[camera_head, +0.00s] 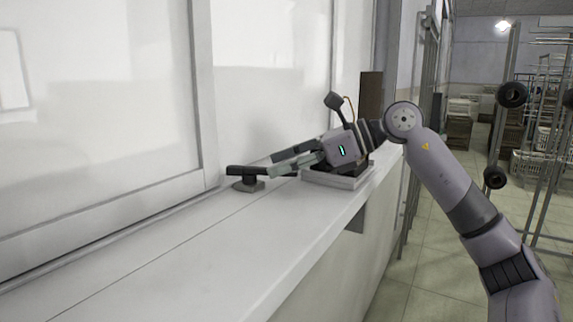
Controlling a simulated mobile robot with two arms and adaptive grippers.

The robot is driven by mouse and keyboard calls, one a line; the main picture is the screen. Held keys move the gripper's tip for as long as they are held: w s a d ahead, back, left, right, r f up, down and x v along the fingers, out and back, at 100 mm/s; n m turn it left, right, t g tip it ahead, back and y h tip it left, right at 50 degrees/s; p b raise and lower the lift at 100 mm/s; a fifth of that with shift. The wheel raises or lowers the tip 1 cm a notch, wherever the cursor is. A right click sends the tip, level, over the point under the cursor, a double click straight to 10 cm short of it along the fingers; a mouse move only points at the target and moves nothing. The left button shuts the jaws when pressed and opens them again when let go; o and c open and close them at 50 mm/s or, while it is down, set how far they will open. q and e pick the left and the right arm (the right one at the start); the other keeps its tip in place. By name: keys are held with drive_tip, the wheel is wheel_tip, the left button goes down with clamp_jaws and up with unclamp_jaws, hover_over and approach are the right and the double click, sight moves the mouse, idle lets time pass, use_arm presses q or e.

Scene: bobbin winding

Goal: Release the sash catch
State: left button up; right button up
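The sash catch (246,171) is a small black lever on a dark grey base, on the white sill beside the window frame. My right gripper (272,166) reaches in from the right, low over the sill. Its two fingers point left toward the catch and stand apart, with a gap between them. The nearer finger overlaps the right part of the lever in the picture, so I cannot tell whether they touch. Nothing shows held between the fingers. My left gripper is out of view.
The white sliding window (95,90) rises behind the sill (190,250), whose near part is clear. A low pale block (338,181) sits on the sill below my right gripper. Metal racks (535,150) with baskets stand at the right over a tiled floor.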

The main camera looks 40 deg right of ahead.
drive_tip(key=shift+s+d+r, duration=0.1)
drive_tip(key=shift+s+d, duration=0.15)
drive_tip(key=shift+d, duration=0.05)
drive_tip(key=v, duration=1.1)
drive_tip(key=shift+r, duration=0.1)
drive_tip(key=shift+c, duration=0.4)
